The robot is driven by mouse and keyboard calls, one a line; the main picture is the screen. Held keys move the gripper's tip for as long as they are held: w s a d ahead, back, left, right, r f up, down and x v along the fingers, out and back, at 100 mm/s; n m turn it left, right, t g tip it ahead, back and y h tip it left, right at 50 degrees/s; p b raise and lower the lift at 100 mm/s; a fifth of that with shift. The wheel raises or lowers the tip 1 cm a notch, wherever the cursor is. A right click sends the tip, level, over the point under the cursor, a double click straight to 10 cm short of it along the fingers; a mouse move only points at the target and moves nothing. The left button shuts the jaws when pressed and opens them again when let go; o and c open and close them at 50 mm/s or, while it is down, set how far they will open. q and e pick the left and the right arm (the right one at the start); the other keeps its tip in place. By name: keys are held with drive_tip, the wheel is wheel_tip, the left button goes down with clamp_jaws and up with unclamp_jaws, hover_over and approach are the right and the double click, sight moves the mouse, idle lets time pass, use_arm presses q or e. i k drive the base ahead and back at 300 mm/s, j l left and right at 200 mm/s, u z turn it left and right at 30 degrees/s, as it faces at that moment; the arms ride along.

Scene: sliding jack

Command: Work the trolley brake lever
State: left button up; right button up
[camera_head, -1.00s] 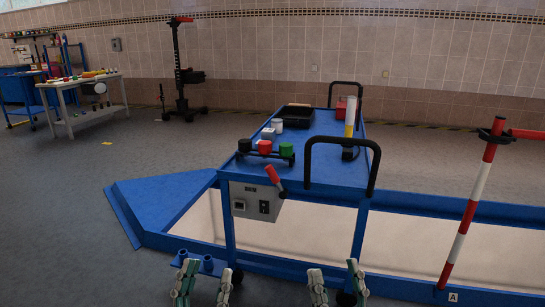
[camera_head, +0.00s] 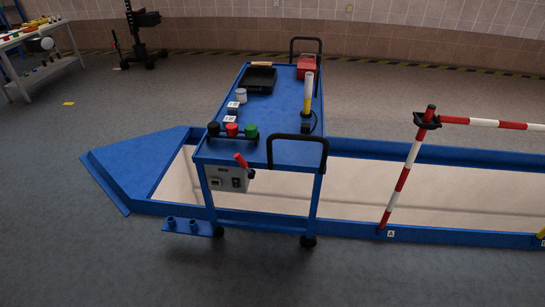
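The blue trolley (camera_head: 282,150) stands over the blue-framed pit in the middle of the head view. A grey control box (camera_head: 223,181) hangs on its near side below the top. The brake lever with a red handle (camera_head: 241,160) tilts up to the left from a dark pivot at the box's right edge. A black push handle (camera_head: 298,138) stands at the near right of the trolley top. Neither of my grippers shows in the current view.
The pit's blue frame (camera_head: 350,230) runs right, with a red-and-white barrier post (camera_head: 402,180) beside it. A blue ledge with two short cups (camera_head: 187,227) juts out left of the near wheels. The grey floor in front (camera_head: 270,275) is clear.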

sight(240, 159)
drive_tip(key=i+j+z, duration=0.15)
drive_tip(key=z, duration=0.35)
drive_tip(key=j+z, duration=0.5)
drive_tip(key=i+j+z, duration=0.1)
drive_tip(key=z, duration=0.35)
drive_tip(key=j+z, duration=0.5)
